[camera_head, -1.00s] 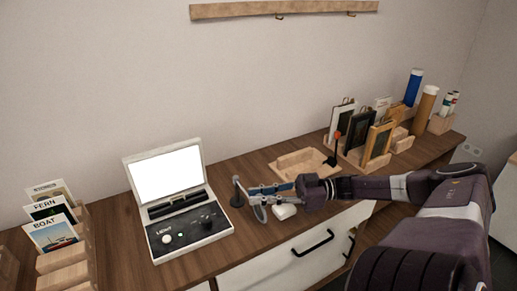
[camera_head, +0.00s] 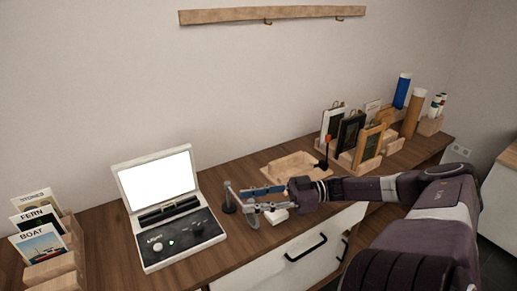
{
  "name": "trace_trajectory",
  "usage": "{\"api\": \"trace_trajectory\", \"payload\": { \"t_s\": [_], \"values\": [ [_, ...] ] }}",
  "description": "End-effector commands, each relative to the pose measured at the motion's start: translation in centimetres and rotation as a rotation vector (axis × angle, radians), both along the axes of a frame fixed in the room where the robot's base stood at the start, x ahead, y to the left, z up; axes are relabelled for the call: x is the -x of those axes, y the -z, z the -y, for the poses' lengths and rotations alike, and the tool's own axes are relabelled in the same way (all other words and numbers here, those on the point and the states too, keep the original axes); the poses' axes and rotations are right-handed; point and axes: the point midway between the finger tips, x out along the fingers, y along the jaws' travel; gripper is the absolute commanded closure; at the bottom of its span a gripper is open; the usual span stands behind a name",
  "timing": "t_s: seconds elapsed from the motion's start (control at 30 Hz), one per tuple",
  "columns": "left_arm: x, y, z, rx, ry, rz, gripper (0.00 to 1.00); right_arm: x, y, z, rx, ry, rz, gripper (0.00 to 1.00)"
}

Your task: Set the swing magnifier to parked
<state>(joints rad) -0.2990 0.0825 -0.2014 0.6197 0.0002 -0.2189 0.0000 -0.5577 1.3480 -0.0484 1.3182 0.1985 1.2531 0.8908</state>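The swing magnifier stands on the wooden table just right of the light box. Its dark post (camera_head: 229,199) is upright, and its small arm and lens lie close to my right gripper. The gripper overlaps them, so the lens's exact angle is hard to read. My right gripper (camera_head: 246,202) is at the magnifier, with its two fingers apart. I cannot tell whether either finger touches the magnifier. My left gripper is not in view.
The open light box (camera_head: 163,200) with a lit screen is left of the magnifier. A white block (camera_head: 277,216) lies below my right gripper. A wooden tray (camera_head: 293,167) and framed pictures (camera_head: 351,132) stand behind. A card rack (camera_head: 52,267) is at the left.

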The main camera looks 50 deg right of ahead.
Motion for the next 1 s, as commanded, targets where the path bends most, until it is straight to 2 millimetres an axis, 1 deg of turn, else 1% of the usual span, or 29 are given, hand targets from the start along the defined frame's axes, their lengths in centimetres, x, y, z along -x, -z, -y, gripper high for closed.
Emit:
{"api": "trace_trajectory", "payload": {
  "t_s": [0.17, 0.5, 0.6, 0.73, 1.0],
  "values": [
    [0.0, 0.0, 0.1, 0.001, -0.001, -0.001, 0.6, 1.1, 0.2, 1.3, 0.003, 0.002, -0.005, 0.7],
    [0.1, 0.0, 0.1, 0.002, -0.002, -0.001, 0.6, 5.6, 0.1, 7.0, 0.003, 0.006, 0.0, 0.7],
    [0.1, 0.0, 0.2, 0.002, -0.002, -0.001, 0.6, 6.6, 0.0, 8.1, 0.001, 0.005, 0.002, 0.7],
    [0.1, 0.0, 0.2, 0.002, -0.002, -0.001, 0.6, 7.4, 0.1, 9.0, 0.001, 0.003, 0.0, 0.7],
    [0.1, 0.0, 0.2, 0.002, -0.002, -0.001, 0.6, 7.7, 0.0, 9.3, 0.001, 0.001, -0.001, 0.7]
  ]
}}
